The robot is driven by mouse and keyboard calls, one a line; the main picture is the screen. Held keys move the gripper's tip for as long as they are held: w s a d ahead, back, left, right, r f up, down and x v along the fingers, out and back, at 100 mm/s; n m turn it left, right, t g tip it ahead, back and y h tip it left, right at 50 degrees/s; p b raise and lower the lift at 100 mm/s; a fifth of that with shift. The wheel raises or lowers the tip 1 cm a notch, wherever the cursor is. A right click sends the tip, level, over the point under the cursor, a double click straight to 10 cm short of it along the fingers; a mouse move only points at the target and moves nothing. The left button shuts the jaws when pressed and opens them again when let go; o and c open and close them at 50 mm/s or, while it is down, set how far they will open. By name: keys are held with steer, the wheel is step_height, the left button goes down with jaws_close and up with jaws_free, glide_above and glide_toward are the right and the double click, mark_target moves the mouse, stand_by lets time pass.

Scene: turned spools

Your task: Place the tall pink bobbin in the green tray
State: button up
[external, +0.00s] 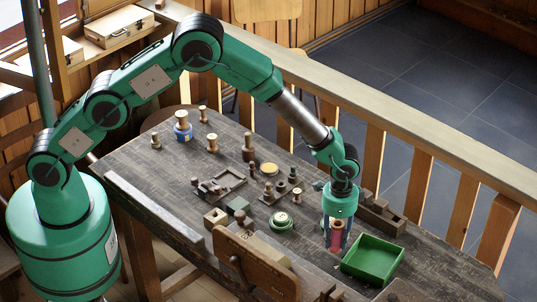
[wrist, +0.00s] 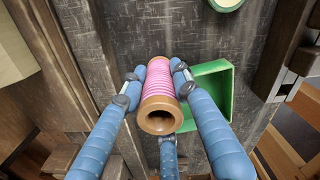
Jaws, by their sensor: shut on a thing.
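The tall pink bobbin (wrist: 157,78), pink thread on a wooden spool with a hollow end, is between the blue fingers of my gripper (wrist: 156,74). The fingers press on its sides, so my gripper is shut on it. In the external view the bobbin (external: 337,239) hangs roughly upright below my wrist, just left of the green tray (external: 372,262). Whether it clears the table cannot be told. In the wrist view the green tray (wrist: 222,74) lies beyond the bobbin to the right, partly hidden by a finger. The part of the tray I see is empty.
A round green-and-cream tin (external: 281,221) stands left of the bobbin. A dark wooden box (external: 381,214) lies behind my gripper. Several wooden spools and a blue-based bobbin (external: 182,128) stand farther back.

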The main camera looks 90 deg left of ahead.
steer(key=w, duration=0.9)
steer(key=shift+w+f, duration=0.3)
steer(key=shift+f, duration=0.1)
steer(key=shift+f, duration=0.1)
steer(key=shift+f, duration=1.65)
steer(key=shift+f, duration=0.1)
steer(key=o, duration=1.2)
steer(key=shift+r, duration=6.1)
